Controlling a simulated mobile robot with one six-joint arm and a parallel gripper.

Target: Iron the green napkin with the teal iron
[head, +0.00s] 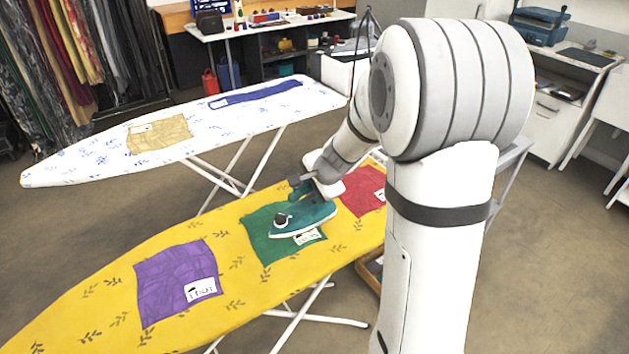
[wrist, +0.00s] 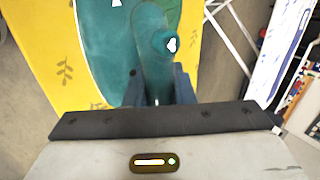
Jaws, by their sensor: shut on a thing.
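The teal iron (head: 304,219) is over the green napkin (head: 262,240) on the yellow ironing board (head: 233,292). The iron covers part of the napkin and of its white label; I cannot tell whether its soleplate touches the cloth. My gripper (head: 302,184) is shut on the iron's handle from above. In the wrist view the iron (wrist: 105,45) fills the upper middle, with its dial in front of my gripper's dark fingers (wrist: 158,90). The napkin is mostly hidden by the iron there.
A purple napkin (head: 165,275) lies left of the green one, and a red napkin (head: 360,190) lies to its right, partly behind my arm. A white ironing board (head: 80,158) behind holds a tan cloth (head: 160,133) and a blue cloth (head: 255,93). Clothes hang at the far left.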

